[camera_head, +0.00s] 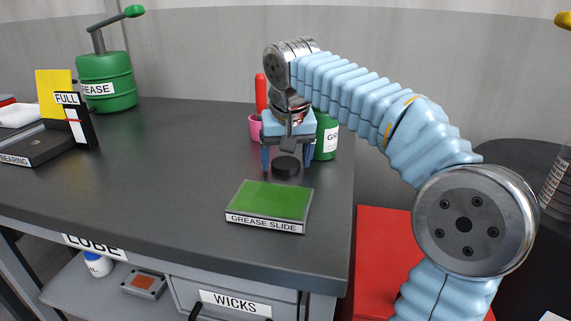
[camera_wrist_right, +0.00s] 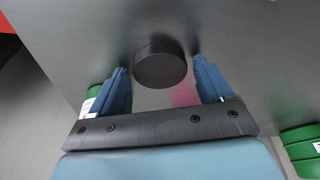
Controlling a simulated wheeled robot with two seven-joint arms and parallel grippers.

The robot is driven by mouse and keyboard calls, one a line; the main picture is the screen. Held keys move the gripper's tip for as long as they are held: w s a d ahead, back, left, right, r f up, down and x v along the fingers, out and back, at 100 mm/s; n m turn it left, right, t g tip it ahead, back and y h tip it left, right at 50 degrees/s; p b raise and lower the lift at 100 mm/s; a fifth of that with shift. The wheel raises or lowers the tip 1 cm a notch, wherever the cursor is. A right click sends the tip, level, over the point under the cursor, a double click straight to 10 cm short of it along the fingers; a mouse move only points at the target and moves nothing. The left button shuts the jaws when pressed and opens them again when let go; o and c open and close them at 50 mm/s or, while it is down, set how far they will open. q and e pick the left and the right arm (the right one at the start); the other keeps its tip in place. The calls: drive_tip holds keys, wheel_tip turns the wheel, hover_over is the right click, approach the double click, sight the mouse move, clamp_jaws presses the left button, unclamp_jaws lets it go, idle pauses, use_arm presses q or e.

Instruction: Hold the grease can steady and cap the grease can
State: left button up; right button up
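A small round black cap (camera_head: 286,165) appears to rest on the dark bench top. My right gripper (camera_head: 287,160) points down over it, fingers spread on either side. In the right wrist view the black cap (camera_wrist_right: 160,62) shows between the fingertips (camera_wrist_right: 160,68), with a narrow gap to each finger. A green can (camera_head: 327,136) with a partly hidden label starting "GR" stands just behind and right of the gripper; its top is hidden. My left gripper is not in view.
A grease slide (camera_head: 270,206) lies in front of the gripper. A pink cup (camera_head: 255,127) with a red handle stands behind. At the left are a larger green pump can (camera_head: 106,82), a FULL block (camera_head: 76,120) and a BEARING box (camera_head: 36,145). The bench's middle left is clear.

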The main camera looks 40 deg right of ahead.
drive_tip(key=c, duration=0.9)
drive_tip(key=shift+r, duration=0.1)
drive_tip(key=shift+c, duration=0.2)
drive_tip(key=shift+r, duration=0.2)
wheel_tip(320, 180, up, 2)
drive_tip(key=shift+r, duration=0.1)
drive_tip(key=s+a+r, duration=0.8)
drive_tip(key=s+r, duration=0.2)
drive_tip(key=s, duration=0.1)
drive_tip(key=shift+a, duration=0.25)
drive_tip(key=shift+s+r, duration=0.1)
